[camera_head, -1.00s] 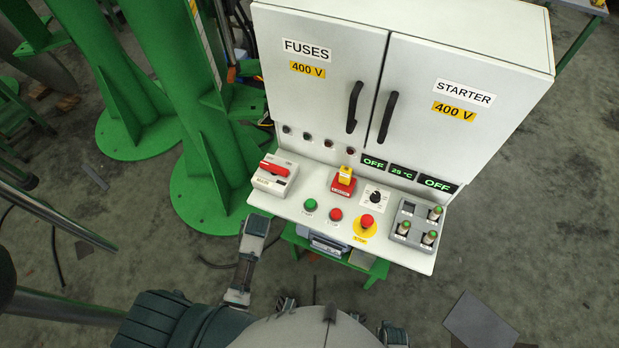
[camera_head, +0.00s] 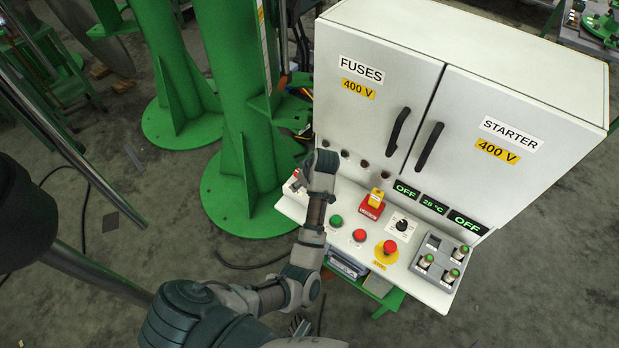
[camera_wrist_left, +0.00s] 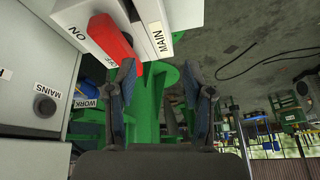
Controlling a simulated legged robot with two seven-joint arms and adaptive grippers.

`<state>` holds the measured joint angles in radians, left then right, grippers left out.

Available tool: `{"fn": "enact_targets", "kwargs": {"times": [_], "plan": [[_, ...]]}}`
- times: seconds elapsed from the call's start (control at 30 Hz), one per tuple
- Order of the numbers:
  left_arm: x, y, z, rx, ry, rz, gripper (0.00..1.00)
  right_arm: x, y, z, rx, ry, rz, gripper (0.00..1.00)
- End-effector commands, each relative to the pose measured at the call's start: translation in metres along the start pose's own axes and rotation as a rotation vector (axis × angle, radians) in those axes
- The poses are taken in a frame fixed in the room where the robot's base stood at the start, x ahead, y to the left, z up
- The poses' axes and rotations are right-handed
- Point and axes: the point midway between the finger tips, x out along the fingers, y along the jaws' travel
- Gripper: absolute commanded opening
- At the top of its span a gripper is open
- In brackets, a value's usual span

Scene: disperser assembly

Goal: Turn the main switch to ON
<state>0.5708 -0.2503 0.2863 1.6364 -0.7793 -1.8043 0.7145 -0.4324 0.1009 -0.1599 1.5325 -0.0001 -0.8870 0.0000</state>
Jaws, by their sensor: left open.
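The main switch has a red handle (camera_wrist_left: 112,38) on a white box (camera_wrist_left: 155,14) marked ON, OFF and MAIN, close up in the left wrist view. The end of the handle lies by the small OFF mark, away from ON. My left gripper (camera_wrist_left: 160,76) is open and empty. In the wrist view its left finger is close to the handle's end; whether they touch I cannot tell.
The panel carries a green button (camera_head: 336,220), a red button (camera_head: 359,235), a red emergency button (camera_head: 389,246) and a black rotary knob (camera_head: 402,225), close to my left forearm. The grey cabinet (camera_head: 390,70) rises behind the panel. A green column (camera_head: 235,110) stands to the left.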

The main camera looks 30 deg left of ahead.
Motion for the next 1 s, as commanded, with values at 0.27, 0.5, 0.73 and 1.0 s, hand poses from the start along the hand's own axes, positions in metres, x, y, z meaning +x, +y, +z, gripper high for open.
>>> {"fn": "enact_targets", "kwargs": {"times": [0.27, 0.5, 0.73, 1.0], "plan": [[-0.101, 0.054, -0.027, -0.265, -0.043, -0.051, 0.52, 0.0, -0.003, 0.002, 0.001, -0.004, -0.004, 0.0], [-0.095, 0.056, -0.031, -0.297, -0.049, -0.064, 0.52, 0.0, -0.001, 0.006, 0.0, -0.012, -0.001, 0.0], [-0.043, 0.052, -0.029, -0.295, -0.052, -0.064, 0.52, -0.017, -0.004, -0.009, 0.003, 0.002, -0.001, 0.0], [0.018, 0.051, -0.022, -0.292, -0.047, -0.064, 0.52, -0.036, 0.0, -0.022, 0.006, 0.013, -0.003, 0.0]]}}
